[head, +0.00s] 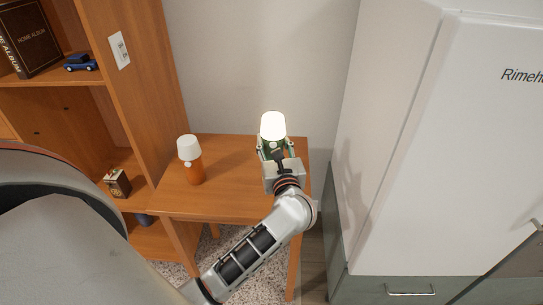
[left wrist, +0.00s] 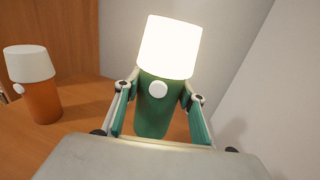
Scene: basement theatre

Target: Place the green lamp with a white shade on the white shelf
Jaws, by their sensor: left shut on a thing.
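The green lamp (head: 273,130) with a lit white shade is at the right rear of a small wooden table. In the left wrist view the lamp (left wrist: 153,105) stands upright, a round white knob on its front. My left gripper (head: 274,155) is shut around its green body, one finger on each side. I cannot tell whether its base touches the tabletop. I cannot identify a white shelf for certain; a large white unit (head: 450,150) lettered "Rimeh" stands at the right. My right gripper is not in view.
An orange lamp (head: 193,166) with a white shade stands left on the wooden table (head: 232,195). A wooden bookcase (head: 135,85) at the left holds an album (head: 30,38), a blue toy car (head: 80,62) and a small box (head: 117,183). A grey-green drawer cabinet (head: 400,290) is under the white unit.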

